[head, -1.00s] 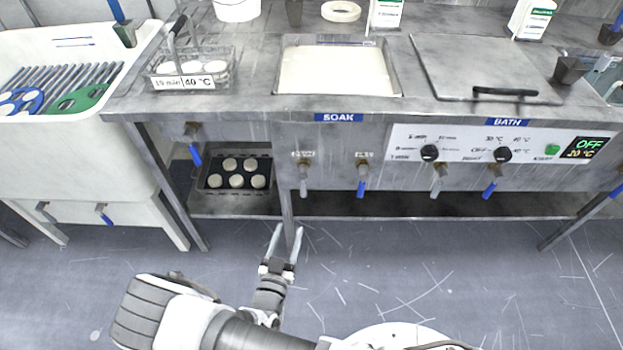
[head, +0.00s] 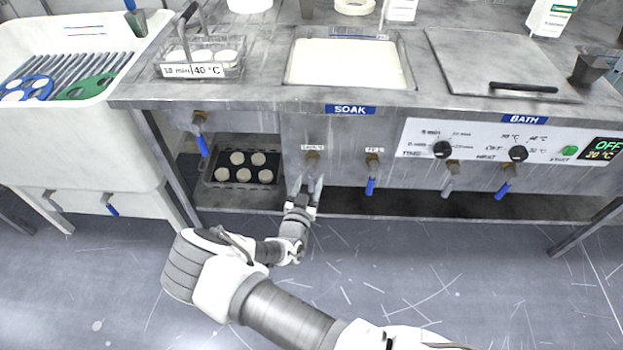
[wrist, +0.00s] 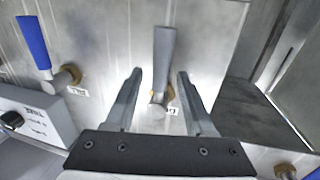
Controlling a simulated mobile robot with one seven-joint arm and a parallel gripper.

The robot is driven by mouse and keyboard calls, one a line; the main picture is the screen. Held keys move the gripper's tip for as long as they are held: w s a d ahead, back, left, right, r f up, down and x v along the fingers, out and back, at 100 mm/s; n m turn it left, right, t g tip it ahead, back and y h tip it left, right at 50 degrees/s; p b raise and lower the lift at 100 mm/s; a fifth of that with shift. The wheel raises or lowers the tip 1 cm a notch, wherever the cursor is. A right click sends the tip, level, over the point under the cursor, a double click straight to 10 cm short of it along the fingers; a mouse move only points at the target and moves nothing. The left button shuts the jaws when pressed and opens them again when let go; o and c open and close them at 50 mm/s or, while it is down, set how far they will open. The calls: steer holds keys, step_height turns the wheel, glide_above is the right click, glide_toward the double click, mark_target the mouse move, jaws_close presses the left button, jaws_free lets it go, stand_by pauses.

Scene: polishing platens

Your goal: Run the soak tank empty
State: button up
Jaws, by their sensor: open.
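The soak tank (head: 349,62) is an open rectangular basin set in the bench above the SOAK label (head: 350,110), holding cream-white liquid. Two labelled valves are on the panel below it. The left valve (head: 312,160) has a grey handle (wrist: 165,55), which points down the panel. The right valve has a blue handle (head: 370,187), also pointing down and seen in the wrist view (wrist: 35,43). Their small labels are too blurred to read surely. My gripper (head: 306,183) is open at the left valve. In the wrist view its fingers (wrist: 159,73) stand either side of the grey handle, apart from it.
A covered bath (head: 490,60) and its control panel (head: 480,148), reading OFF and 20 °C, are at right. A wire basket (head: 200,62) stands on the bench at left. A dark tray of white discs (head: 215,178) sits on the lower shelf. A white sink (head: 60,135) is at far left.

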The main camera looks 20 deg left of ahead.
steer(key=shift+w, duration=0.35)
jaws_close()
stand_by(1.2)
